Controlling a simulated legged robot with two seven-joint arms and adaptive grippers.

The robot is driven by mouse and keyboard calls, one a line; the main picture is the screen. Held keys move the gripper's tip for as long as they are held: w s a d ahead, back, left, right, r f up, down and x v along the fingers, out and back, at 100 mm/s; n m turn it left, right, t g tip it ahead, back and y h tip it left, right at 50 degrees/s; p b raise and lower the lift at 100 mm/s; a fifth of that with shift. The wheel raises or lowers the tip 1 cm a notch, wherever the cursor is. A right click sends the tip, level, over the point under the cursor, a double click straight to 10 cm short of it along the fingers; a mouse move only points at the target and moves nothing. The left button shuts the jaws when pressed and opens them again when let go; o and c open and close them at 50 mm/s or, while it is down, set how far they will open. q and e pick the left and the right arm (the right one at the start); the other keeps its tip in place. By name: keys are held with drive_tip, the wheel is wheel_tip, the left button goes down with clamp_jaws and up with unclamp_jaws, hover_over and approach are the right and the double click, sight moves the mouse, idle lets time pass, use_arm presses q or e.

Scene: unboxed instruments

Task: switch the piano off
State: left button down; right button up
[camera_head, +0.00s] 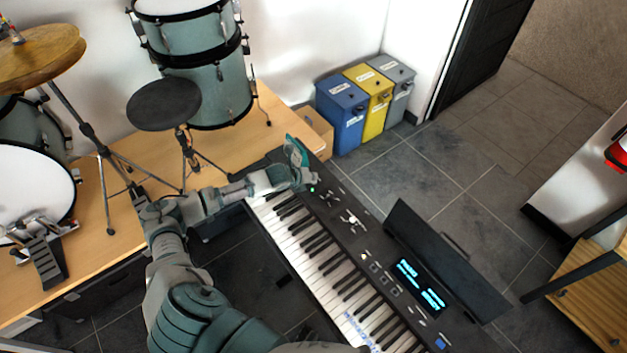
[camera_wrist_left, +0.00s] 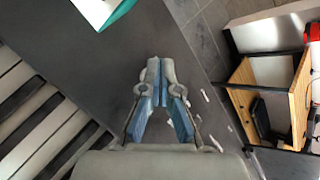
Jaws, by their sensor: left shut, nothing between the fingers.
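The piano (camera_head: 345,225) is a black keyboard standing diagonally, with white and black keys along its left side and a lit cyan display (camera_head: 420,285) on its panel. A tiny green light shows on the panel beside my left gripper. My left gripper (camera_head: 308,181) is over the far left end of the piano's panel. In the left wrist view its fingers (camera_wrist_left: 160,66) are shut with nothing between them, above the plain dark panel (camera_wrist_left: 110,60); whether they touch it I cannot tell. My right gripper is not in view.
A teal and white object (camera_head: 296,150) lies at the piano's far end, close to my left gripper. A music stand (camera_head: 445,260) rises behind the panel.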

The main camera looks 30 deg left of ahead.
use_arm(q)
drive_tip(key=shift+f, duration=0.25)
idle(0.4)
drive_tip(key=shift+r+p, duration=0.65)
drive_tip(key=shift+p, duration=0.2)
wheel_tip(320, 180, up, 6)
drive_tip(key=p, duration=0.7)
drive_tip(key=shift+r, duration=0.1)
